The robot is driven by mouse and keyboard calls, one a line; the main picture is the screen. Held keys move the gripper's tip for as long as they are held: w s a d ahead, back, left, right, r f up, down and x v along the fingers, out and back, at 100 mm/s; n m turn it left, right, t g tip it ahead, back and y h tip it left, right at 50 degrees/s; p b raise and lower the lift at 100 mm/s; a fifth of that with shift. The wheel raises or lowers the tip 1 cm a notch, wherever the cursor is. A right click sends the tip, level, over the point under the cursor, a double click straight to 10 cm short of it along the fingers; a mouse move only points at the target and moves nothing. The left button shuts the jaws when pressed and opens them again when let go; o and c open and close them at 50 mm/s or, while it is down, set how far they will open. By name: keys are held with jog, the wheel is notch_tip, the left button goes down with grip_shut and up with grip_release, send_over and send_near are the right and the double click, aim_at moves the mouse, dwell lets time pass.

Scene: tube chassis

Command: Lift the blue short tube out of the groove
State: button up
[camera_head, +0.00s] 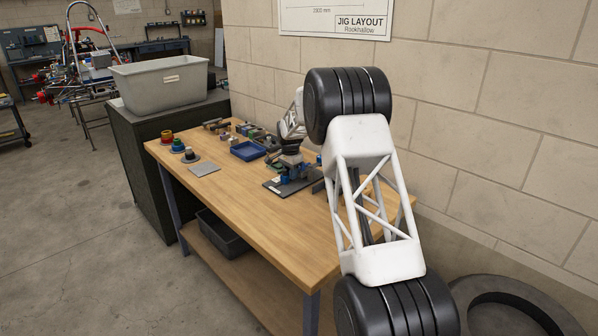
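A dark jig plate (278,187) lies on the wooden workbench, with dark and blue parts standing on it. A blue piece (297,170) shows on the jig, but I cannot tell whether it is the short tube or part of the fixture. The groove is too small to make out. My gripper (289,160) is small and dark, low over the jig below my white wrist. Its fingers merge with the jig parts, so I cannot tell whether they are open, shut or touching the blue piece.
The workbench (240,215) has bare wood at its front. A blue tray (248,151) and small parts lie behind the jig. A grey plate (204,169) and coloured spools (178,146) sit at the left. A grey bin (160,84) stands on a dark cabinet. A block wall closes the back.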

jog(key=shift+c, duration=1.2)
jog(key=shift+r, duration=0.2)
jog(key=shift+r, duration=2.8)
jog(key=shift+s, duration=0.1)
